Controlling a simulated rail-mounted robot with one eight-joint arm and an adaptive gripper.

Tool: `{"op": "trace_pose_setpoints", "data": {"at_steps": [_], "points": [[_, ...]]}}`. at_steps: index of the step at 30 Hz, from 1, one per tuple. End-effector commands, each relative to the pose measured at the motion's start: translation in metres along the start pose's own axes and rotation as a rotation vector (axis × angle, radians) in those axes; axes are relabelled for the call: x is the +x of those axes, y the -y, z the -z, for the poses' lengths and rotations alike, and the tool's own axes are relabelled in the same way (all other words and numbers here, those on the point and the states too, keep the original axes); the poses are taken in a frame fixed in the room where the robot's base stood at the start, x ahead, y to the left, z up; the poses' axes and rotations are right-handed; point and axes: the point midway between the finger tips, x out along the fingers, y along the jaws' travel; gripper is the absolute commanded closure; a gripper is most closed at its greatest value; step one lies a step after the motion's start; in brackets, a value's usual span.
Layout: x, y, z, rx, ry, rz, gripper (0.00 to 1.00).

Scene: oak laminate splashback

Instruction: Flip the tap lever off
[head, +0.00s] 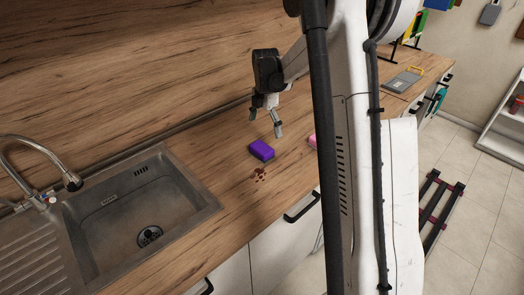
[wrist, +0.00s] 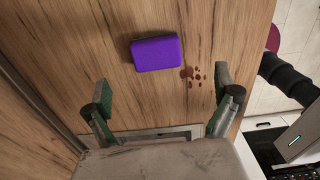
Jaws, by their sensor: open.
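The tap (head: 28,158) stands at the left of the head view, a curved chrome spout reaching over the sink. A small lever or handle (head: 48,196) seems to show low by the tap's base, but it is too small to tell its position. I cannot make out any water stream. My gripper (head: 266,121) is open and empty, pointing down above the counter, well to the right of the tap and behind the purple sponge. In the wrist view its two fingers (wrist: 163,108) are spread apart over the wood. The tap is not in the wrist view.
The steel sink (head: 190,200) with drain is at left. A purple sponge (head: 262,151) lies on the counter beside reddish-brown spots (head: 259,175); the sponge also shows in the wrist view (wrist: 156,54). A pink item (head: 312,140) is partly hidden by my arm. The wooden splashback (head: 120,60) rises behind.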

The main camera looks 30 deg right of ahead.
Motion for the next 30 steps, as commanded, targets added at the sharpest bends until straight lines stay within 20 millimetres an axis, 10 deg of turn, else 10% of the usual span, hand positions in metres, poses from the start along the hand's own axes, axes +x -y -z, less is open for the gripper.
{"op": "trace_pose_setpoints", "data": {"at_steps": [30], "points": [[0.105,-0.009,0.008,0.000,0.001,0.000,0.05]]}}
